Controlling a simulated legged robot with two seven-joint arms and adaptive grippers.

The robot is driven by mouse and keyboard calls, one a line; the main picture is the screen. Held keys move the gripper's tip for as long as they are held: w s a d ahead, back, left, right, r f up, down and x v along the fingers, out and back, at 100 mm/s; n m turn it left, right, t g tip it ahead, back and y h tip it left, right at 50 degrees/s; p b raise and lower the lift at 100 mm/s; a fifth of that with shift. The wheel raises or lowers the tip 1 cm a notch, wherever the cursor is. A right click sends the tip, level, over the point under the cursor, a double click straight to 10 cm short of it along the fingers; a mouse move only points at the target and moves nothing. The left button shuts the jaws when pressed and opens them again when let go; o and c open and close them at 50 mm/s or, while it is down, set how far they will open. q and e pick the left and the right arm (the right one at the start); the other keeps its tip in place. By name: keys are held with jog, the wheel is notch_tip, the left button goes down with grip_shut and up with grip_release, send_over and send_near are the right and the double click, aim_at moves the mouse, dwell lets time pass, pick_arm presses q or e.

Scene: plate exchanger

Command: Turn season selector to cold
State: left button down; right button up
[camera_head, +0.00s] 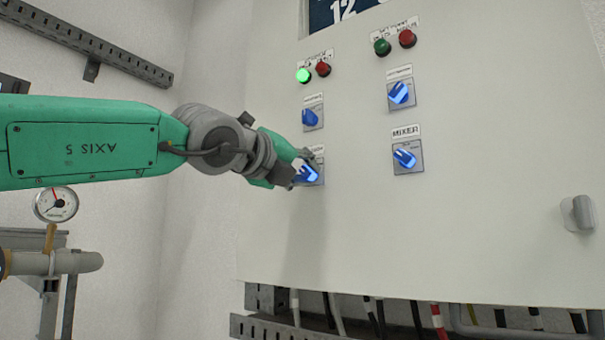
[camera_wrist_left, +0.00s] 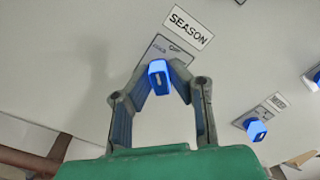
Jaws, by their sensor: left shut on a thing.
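The season selector is a blue knob (camera_wrist_left: 159,76) on a grey plate under a SEASON label (camera_wrist_left: 188,26) in the left wrist view. In the head view the same knob (camera_head: 309,174) is the lower one of the left column on the panel, partly hidden by my gripper. My left gripper (camera_head: 298,168) reaches it from the left. In the left wrist view its two fingers (camera_wrist_left: 160,88) are shut on the knob, one on each side. The small position words on the plate are too blurred to read fully. My right gripper is not in view.
The pale cabinet panel (camera_head: 450,230) also carries a blue knob (camera_head: 310,118) above, a MIXER knob (camera_head: 405,158) to the right and another (camera_head: 399,94) above that. A green lamp (camera_head: 303,76) is lit. A grey handle (camera_head: 578,213) sticks out at the far right.

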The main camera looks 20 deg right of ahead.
pick_arm(q)
jog(key=shift+w+a+r, duration=0.15)
jog(key=shift+a+r, duration=0.1)
jog(key=shift+r, duration=0.15)
jog(key=c, duration=1.5)
grip_release()
jog(key=shift+c, duration=0.2)
jog(key=shift+w+d+f, duration=0.25)
jog(key=shift+d+f, duration=0.1)
jog(key=shift+d, duration=0.1)
jog(key=shift+s, duration=0.2)
jog(key=shift+s+a, duration=0.25)
jog(key=shift+a, duration=0.25)
jog(key=v, duration=1.1)
jog(key=shift+d, duration=0.25)
